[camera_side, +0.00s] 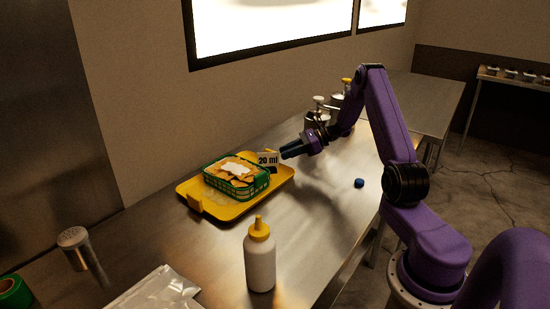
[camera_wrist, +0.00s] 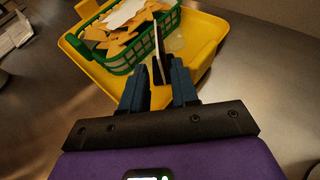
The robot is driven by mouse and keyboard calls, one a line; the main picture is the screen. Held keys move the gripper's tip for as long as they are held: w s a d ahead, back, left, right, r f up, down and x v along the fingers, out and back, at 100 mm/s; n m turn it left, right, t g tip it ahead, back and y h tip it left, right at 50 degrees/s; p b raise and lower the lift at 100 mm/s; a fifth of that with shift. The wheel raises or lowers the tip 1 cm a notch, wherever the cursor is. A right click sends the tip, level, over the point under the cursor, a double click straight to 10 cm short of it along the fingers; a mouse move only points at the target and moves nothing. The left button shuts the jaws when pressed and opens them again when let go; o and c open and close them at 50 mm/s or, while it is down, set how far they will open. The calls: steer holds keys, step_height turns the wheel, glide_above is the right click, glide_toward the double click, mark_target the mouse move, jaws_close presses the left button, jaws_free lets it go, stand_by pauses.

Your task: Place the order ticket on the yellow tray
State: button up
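In the wrist view the ticket (camera_wrist: 160,40) shows nearly edge-on with a dark lower part, beside the basket. My gripper (camera_side: 283,153) is right at the ticket's right side. In the wrist view the fingers of my gripper (camera_wrist: 160,76) are apart, with a visible gap, one on each side of the ticket. Whether the ticket's bottom touches the tray is hard to tell.
A green basket (camera_side: 236,186) of chips with white topping stands on the tray, close to the ticket. A yellow-capped white bottle (camera_side: 260,261) stands at the front. A small blue object (camera_side: 359,183) lies on the steel counter at right. Several containers (camera_side: 322,113) stand behind my gripper.

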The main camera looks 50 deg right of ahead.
steer(key=v, duration=0.4)
steer(key=s+a+r+n+g, duration=0.2)
steer(key=a+n+g, duration=0.35)
steer(key=a, duration=0.55)
steer(key=s+a+r+n+g, duration=0.2)
steer(key=a+n+g, duration=0.3)
steer(key=a, duration=0.6)
steer(key=s+a+r+n+g+h, duration=0.2)
steer(key=s+a+n+g+h, duration=0.1)
steer(key=s+a+n, duration=0.75)
steer(key=s+a+r+n+t+h, duration=0.1)
steer(key=s+n+t+h, duration=0.2)
steer(key=s+n, duration=1.5)
steer(key=shift+a+r+n+t+h, duration=0.25)
steer(key=shift+a+n+t+h, duration=0.2)
steer(key=shift+h, duration=0.95)
